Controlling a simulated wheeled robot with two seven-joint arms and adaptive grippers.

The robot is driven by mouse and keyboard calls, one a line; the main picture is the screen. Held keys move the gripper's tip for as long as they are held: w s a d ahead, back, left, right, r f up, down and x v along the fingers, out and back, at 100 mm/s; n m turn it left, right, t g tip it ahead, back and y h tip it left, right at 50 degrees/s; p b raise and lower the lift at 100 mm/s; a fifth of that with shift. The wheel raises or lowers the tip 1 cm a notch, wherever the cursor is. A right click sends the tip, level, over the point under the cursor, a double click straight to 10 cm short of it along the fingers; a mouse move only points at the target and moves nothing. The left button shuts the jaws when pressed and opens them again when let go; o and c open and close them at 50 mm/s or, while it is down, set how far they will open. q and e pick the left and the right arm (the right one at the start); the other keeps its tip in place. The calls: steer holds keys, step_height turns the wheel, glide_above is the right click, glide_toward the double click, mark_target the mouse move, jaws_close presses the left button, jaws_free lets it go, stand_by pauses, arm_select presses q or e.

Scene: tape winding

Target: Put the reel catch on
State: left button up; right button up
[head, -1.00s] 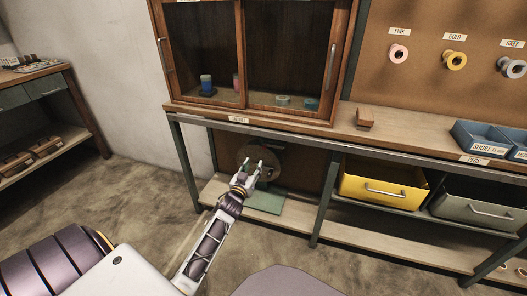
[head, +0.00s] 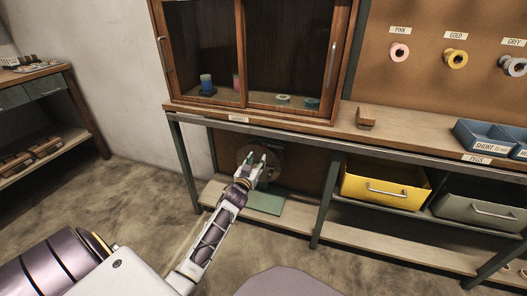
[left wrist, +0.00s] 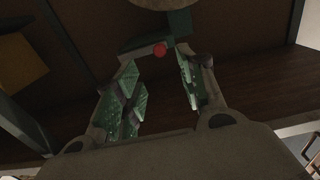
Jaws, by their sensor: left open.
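A dark round reel (head: 274,153) stands under the bench on a green base (head: 268,203). My left gripper (head: 255,161) is in front of the reel and hides part of it; in the head view I cannot tell if they touch. In the left wrist view my left gripper (left wrist: 157,68) is open, with nothing between its green pads. A small red knob (left wrist: 160,49) on a green part (left wrist: 136,43) shows just beyond the fingertips. I cannot tell whether this knob is the reel catch. My right gripper does not show.
The bench edge (head: 292,134) runs above my left gripper, with a wooden cabinet (head: 240,109) on top. A bench leg (head: 321,212) and a yellow bin (head: 385,190) stand to the right. A low shelf (head: 350,236) runs beneath.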

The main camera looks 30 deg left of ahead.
mark_target(264, 148)
arm_select(q)
steer(key=b+x, duration=0.2)
steer(key=x, duration=0.3)
steer(key=shift+w+a, duration=0.1)
steer(key=shift+w, duration=0.15)
steer(key=shift+b+x, duration=0.7)
steer(key=shift+x, duration=1.35)
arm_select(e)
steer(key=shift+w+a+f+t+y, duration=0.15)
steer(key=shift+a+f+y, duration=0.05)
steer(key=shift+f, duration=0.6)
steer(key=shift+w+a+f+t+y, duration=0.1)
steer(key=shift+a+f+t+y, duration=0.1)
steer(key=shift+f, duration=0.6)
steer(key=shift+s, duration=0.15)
arm_select(q)
jaws_close()
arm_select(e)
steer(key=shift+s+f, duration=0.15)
